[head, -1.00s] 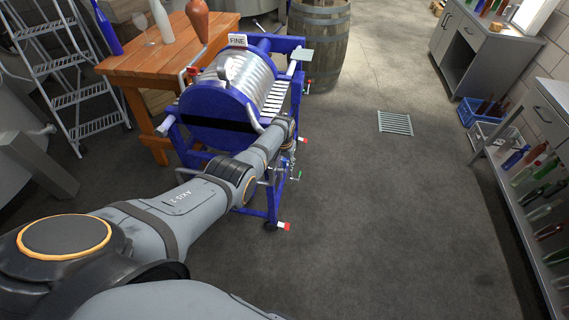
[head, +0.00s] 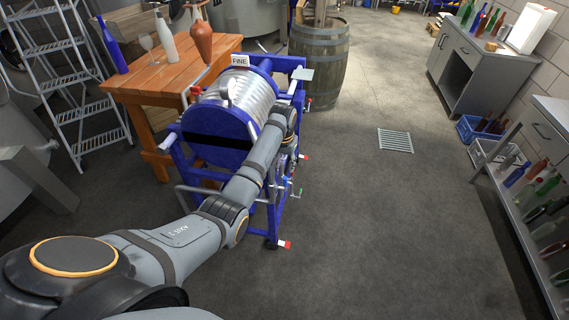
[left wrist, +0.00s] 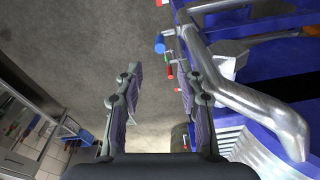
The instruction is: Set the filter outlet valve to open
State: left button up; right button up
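The filter (head: 205,131) is a silver plate pack with a blue end plate on a blue wheeled frame. Small valve handles sit low on its right side, including a green one (head: 299,191) and a blue one (head: 287,182). No readable label marks the outlet valve, and its setting cannot be told. In the left wrist view a blue-ended part (left wrist: 160,44) and a red part (left wrist: 169,73) show beyond the fingertips. My left gripper (left wrist: 160,78) is open and empty, apart from these parts. In the head view my arm mostly hides it. My right gripper is out of view.
A silver pipe (left wrist: 255,105) on the filter runs close to the right finger in the left wrist view. A wooden table (head: 170,76) with bottles stands behind left, a barrel (head: 318,62) behind.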

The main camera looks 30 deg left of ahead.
pick_arm(q)
jog(key=shift+c, duration=0.5)
jog(key=s+f+t+b, duration=0.1)
jog(key=f, duration=0.5)
jog(key=s+f+t+b, duration=0.1)
jog(key=s+f+b, duration=0.1)
jog(key=f, duration=0.4)
jog(key=s+f+t+b, duration=0.1)
jog(key=f, duration=0.5)
jog(key=shift+s+d+f+m, duration=0.1)
jog(key=shift+s+m, duration=0.2)
grip_shut()
notch_tip(320, 180, down, 5)
jog(key=t+b, duration=0.5)
jog(key=b, duration=0.1)
jog(key=s+r+t+b, duration=0.8)
jog(key=s+r+t, duration=0.15)
jog(key=s, duration=0.25)
jog(key=r, duration=0.2)
send_over(281, 189)
jog(key=s+d, duration=0.2)
jog(key=s, duration=0.2)
jog(key=shift+w+t, duration=0.1)
jog(key=shift+t, duration=0.15)
